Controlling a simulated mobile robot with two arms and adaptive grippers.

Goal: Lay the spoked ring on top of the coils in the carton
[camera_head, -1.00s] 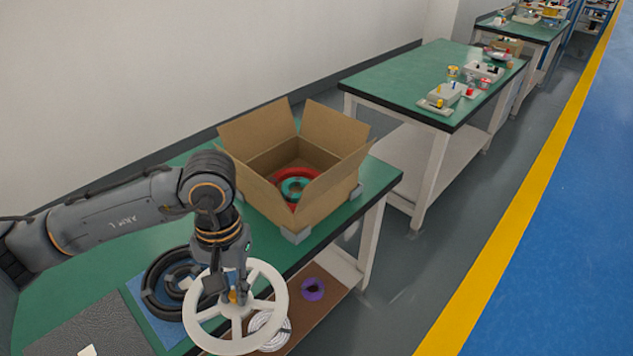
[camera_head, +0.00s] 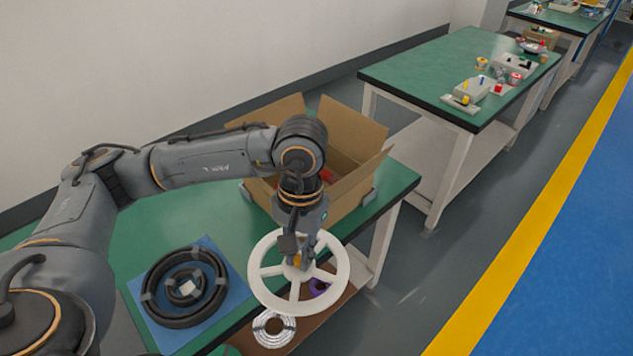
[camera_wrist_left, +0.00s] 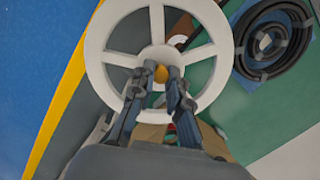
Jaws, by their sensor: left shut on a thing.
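The white spoked ring (camera_head: 334,278) hangs from my left gripper (camera_head: 298,262), in front of the table's front edge. In the left wrist view the ring (camera_wrist_left: 96,62) fills the upper middle, and the fingers (camera_wrist_left: 155,78) are shut on its hub. The open carton (camera_head: 352,190) stands on the green table behind my left arm, its flaps up. My arm hides much of its inside; a bit of a red coil (camera_head: 327,175) shows in it. The ring is outside the carton, on its near side. My right gripper is not in view.
Black coils (camera_head: 159,318) lie on a blue mat (camera_head: 232,271) on the table (camera_head: 221,220), left of the ring. A silver coil (camera_head: 273,330) and a purple coil (camera_head: 319,287) lie on the lower shelf. A second table (camera_head: 425,70) with small parts stands beyond.

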